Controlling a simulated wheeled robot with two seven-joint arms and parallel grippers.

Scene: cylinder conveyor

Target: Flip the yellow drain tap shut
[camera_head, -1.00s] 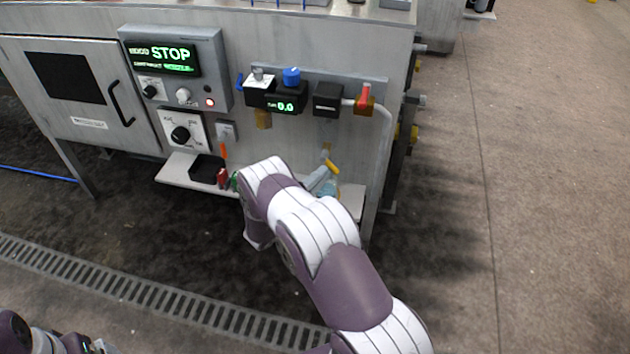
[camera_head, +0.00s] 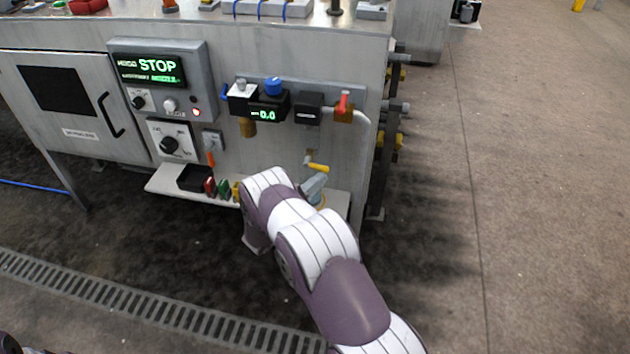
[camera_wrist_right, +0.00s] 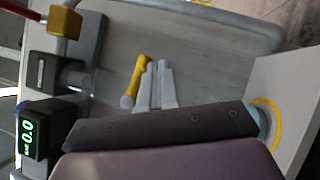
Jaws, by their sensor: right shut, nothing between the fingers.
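The yellow drain tap (camera_head: 317,168) sits low on the machine's front, above the right part of the white shelf. In the head view its handle points right and slightly down. My right gripper (camera_head: 315,182) is just below the handle, shut and empty. In the right wrist view the gripper's fingers (camera_wrist_right: 157,68) lie together just right of the yellow handle (camera_wrist_right: 136,78), very close to it. I cannot tell whether they touch. My right arm hides part of the shelf. My left gripper is out of view.
The white shelf (camera_head: 164,184) carries a black tray and small coloured items. A red-handled valve (camera_head: 344,102) and a pipe are above and right of the tap. A display box (camera_head: 263,114) is up left. A blue-and-yellow round object (camera_head: 318,201) is under my gripper.

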